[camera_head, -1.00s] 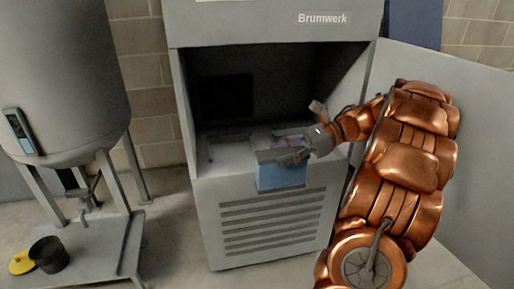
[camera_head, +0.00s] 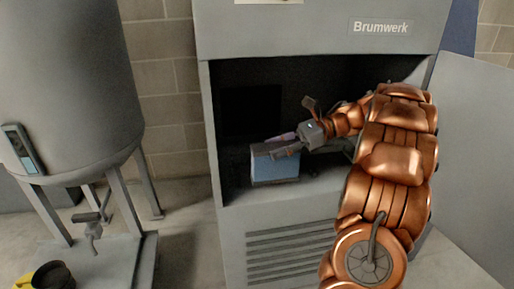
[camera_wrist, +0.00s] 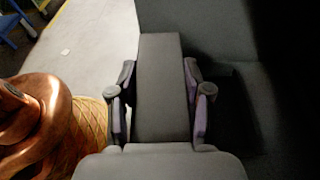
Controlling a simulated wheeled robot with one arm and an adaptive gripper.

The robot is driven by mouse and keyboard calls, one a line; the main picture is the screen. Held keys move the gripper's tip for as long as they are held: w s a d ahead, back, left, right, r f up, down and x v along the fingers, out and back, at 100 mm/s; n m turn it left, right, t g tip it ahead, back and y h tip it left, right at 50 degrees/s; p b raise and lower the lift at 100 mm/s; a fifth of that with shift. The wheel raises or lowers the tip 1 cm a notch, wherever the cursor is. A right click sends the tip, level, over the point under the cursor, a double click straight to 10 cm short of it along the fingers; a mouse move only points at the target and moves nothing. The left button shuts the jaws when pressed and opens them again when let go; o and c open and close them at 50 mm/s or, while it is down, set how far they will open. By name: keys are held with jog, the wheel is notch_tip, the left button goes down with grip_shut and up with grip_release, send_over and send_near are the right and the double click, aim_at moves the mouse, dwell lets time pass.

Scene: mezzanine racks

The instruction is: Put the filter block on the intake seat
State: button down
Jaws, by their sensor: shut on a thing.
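The filter block (camera_head: 275,168) is a box with a light blue face and a grey top edge. My gripper (camera_head: 284,146) is shut on its upper part, inside the opening of the grey Brumwerk cabinet. In the wrist view the block (camera_wrist: 162,88) is a long grey shape between the two fingers (camera_wrist: 160,105) with their purple pads. The block looks upright at the left side of the opening, close to the cabinet's inner floor (camera_head: 316,192). I cannot tell whether it touches the floor. The intake seat cannot be made out; the block and the shadow may hide it.
The cabinet's left wall (camera_head: 208,130) is close to the block. A dark square (camera_head: 251,110) shows on the back wall. A grey panel (camera_head: 475,150) stands to the right. A large tank (camera_head: 65,85) on legs stands left, with a black pot (camera_head: 53,277) below.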

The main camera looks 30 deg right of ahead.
jog(key=w+d+f+p, duration=0.1)
jog(key=w+p, duration=0.9)
jog(key=p, duration=0.3)
jog(key=shift+w+d+p, duration=0.3)
jog(key=shift+p, duration=0.1)
notch_tip(320, 180, down, 4)
jog(key=shift+r+p, duration=0.25)
jog(key=shift+p, duration=1)
jog(key=shift+f, duration=0.15)
jog(key=c, duration=0.5)
grip_release()
